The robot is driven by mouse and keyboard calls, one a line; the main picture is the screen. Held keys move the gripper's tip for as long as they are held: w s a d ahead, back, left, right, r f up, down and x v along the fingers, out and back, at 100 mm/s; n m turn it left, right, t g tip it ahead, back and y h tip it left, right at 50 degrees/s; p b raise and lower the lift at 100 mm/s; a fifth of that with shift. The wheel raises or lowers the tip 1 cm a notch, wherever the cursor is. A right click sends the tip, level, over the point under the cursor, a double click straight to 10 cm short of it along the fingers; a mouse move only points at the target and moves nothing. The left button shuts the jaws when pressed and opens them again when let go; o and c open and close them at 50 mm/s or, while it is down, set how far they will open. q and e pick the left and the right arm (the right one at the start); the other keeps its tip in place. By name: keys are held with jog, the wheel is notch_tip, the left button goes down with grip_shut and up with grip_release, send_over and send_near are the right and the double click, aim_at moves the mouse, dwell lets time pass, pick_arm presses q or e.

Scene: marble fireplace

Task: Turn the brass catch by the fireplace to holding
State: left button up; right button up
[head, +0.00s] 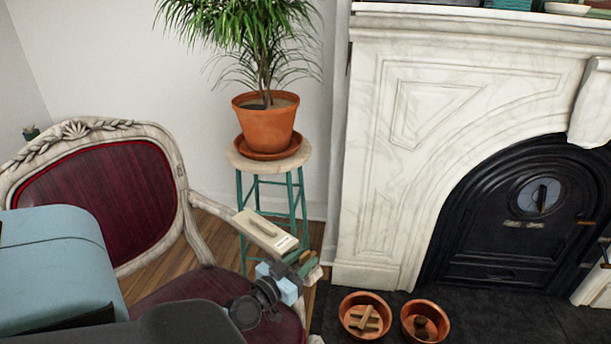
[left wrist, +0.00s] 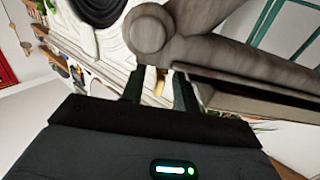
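My left gripper (head: 304,264) is in front of the stool, just beyond the chair seat. Its two dark fingers also show in the left wrist view (left wrist: 159,90), apart with a gap between them. A small tan piece shows in that gap; I cannot tell whether it is near or far behind. No catch can be made out for certain. A pale board (head: 263,231) with a bar-like handle and small label is just behind and left of the gripper. The black fireplace cover (head: 490,245) has a round plate with an upright handle and small brass-coloured fittings. My right gripper is not in view.
A red-seated chair (head: 100,195) stands at left; its arm (left wrist: 235,50) is close in the left wrist view. A teal-legged stool (head: 241,160) bears a potted plant (head: 266,125). Two terracotta bowls (head: 345,322) (head: 408,328) sit on the dark hearth before the marble surround (head: 385,180).

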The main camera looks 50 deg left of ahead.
pick_arm(q)
jog(key=shift+w+a, duration=0.1)
jog(key=shift+w, duration=0.55)
grip_shut()
